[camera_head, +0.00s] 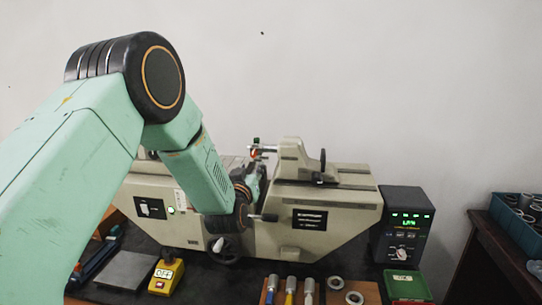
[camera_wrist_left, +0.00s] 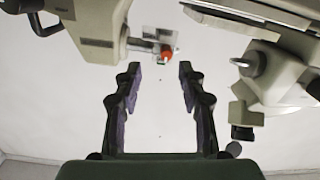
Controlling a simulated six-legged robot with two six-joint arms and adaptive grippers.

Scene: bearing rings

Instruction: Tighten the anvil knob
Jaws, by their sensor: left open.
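The beige measuring machine (camera_head: 325,235) stands on the dark bench. Its right housing (camera_head: 295,155) carries a dark upright knob (camera_head: 322,162) at its right end; I cannot tell for sure that this is the anvil knob. A small red-orange part (camera_head: 253,154) sits at the housing's left tip, and it also shows in the left wrist view (camera_wrist_left: 168,52). My left gripper (camera_head: 260,168) is in front of the machine's middle, left of the housing, partly hidden by my arm. In the left wrist view its fingers (camera_wrist_left: 158,70) are open and empty, with the red-orange part just beyond them.
A black display box (camera_head: 403,225) stands right of the machine, with a green box (camera_head: 407,285) before it. A yellow switch box (camera_head: 165,275), several handled tools (camera_head: 290,290) and metal rings (camera_head: 354,298) lie in front. A blue bin (camera_head: 515,225) is far right.

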